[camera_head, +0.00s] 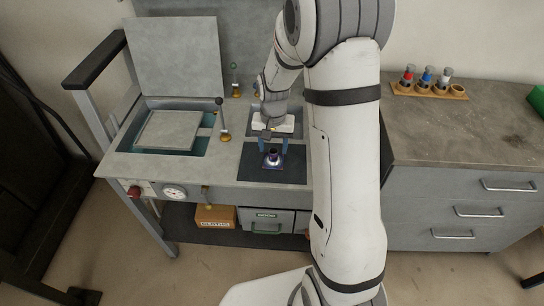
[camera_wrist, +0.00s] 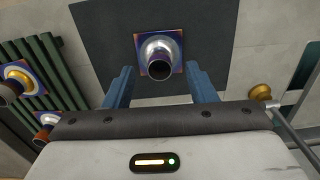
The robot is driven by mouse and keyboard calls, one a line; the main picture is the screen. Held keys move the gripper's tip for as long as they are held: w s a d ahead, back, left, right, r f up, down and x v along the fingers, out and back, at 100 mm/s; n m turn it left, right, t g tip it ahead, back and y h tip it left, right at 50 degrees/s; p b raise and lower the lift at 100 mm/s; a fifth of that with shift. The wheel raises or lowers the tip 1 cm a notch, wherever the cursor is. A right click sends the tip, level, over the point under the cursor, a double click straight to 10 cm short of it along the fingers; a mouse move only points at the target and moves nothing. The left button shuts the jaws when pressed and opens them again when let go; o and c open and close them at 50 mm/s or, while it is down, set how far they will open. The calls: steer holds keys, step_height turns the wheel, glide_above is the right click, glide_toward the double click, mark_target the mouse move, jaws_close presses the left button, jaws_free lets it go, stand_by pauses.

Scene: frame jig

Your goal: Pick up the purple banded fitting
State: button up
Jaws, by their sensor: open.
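The purple banded fitting (camera_head: 272,156) stands on the dark mat (camera_head: 252,172) on the workbench. It has a purple square base and a silver collar with a dark open top. In the wrist view the fitting (camera_wrist: 160,57) is beyond the fingertips and between their lines, with its dark mouth facing the camera. My gripper (camera_head: 273,145) is open, its two blue fingers apart above the fitting. In the wrist view my gripper (camera_wrist: 158,78) holds nothing. I cannot tell from the head view whether a finger touches the fitting.
A lever with a black knob (camera_head: 221,118) stands left of my gripper. A recessed plate (camera_head: 168,131) lies farther left under a raised lid (camera_head: 176,57). A wooden holder (camera_head: 428,90) stands on the right cabinet.

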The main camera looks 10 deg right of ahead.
mark_target(273, 150)
step_height(273, 150, down, 4)
steer(key=shift+w+d+f, duration=0.1)
steer(key=shift+c, duration=0.2)
jaws_close()
stand_by(0.4)
